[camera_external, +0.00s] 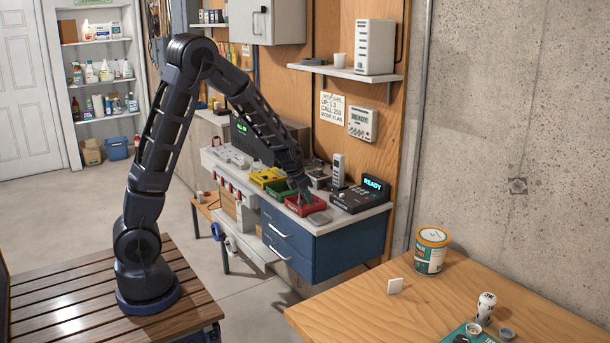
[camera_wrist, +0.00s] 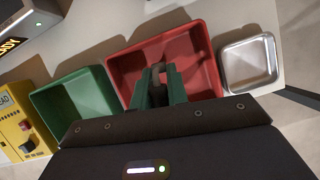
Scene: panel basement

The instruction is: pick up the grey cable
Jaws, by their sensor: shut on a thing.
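My gripper (camera_wrist: 158,88) has green fingers and is shut on the grey cable (camera_wrist: 157,70), a small dark grey loop between the fingertips in the wrist view. The fingers are over the red bin (camera_wrist: 203,47). I cannot tell whether the cable touches the bin floor. In the external view my gripper (camera_external: 305,196) is at the red bin (camera_external: 300,209) on the workbench, and the cable is too small to make out there.
A green bin (camera_wrist: 76,100) and a yellow device (camera_wrist: 17,128) are left of the red bin. A metal tray (camera_wrist: 250,65) is close on its right. A black box with a READY display (camera_external: 360,197) stands nearby, against the wooden panel wall.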

